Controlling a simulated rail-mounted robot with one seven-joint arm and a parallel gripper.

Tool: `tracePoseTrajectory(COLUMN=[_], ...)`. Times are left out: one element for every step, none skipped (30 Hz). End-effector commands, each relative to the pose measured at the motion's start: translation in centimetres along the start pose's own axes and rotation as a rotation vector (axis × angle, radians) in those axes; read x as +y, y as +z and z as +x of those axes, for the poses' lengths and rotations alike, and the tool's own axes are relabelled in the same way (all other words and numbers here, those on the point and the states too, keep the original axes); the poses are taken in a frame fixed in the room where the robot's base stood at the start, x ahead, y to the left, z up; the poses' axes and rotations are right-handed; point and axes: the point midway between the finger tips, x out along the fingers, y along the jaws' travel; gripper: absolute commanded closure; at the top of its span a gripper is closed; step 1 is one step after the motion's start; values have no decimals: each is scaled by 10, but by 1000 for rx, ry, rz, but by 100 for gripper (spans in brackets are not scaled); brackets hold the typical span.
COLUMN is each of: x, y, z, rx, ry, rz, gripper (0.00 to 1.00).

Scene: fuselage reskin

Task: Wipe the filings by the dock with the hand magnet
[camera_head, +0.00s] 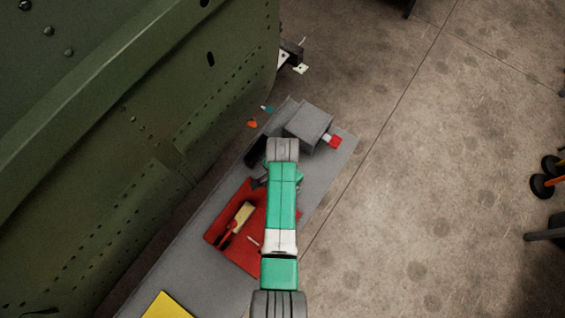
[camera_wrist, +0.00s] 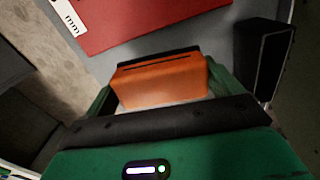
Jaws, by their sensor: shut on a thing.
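My gripper (camera_wrist: 160,82) is shut on an orange block (camera_wrist: 165,78) with a dark slot across it, seen between the green fingers in the wrist view. It is probably the hand magnet. In the head view the gripper is mostly hidden by my green and white arm above the grey bench (camera_head: 325,168). A black box-like holder (camera_wrist: 264,55) stands to the right in the wrist view; I cannot tell whether it is the dock. No filings can be made out in either view.
A grey box (camera_head: 308,124) with a red-tipped part (camera_head: 334,141) stands at the bench's far end. The green riveted fuselage (camera_head: 110,130) runs along the left; open floor (camera_head: 420,200) lies right.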

Motion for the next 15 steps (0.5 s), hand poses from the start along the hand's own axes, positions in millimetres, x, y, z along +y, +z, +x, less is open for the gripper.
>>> tracePoseTrajectory(x=[0,0,0,0,0,0,0,0,0,0,0,0,0,0,0], y=[0,0,-1,-1,-1,-1,-1,-1,-1,-1,-1,-1,-1,-1,-1], z=[-10,-13,-17,-19,-22,-26,-28,-31,-35,-37,-39,-41,-42,-43,-43], rx=[1,1,1,1,1,1,1,1,1,1,1,1,1,1,1], ry=[-1,-1,-1,-1,-1,-1,-1,-1,-1,-1,-1,-1,-1,-1,-1], rz=[0,0,0,0,0,1,1,1,1,1,1,1,1,1,1], gripper=[34,34,34,34,34,34,34,34,34,34,34,34,34,34,34])
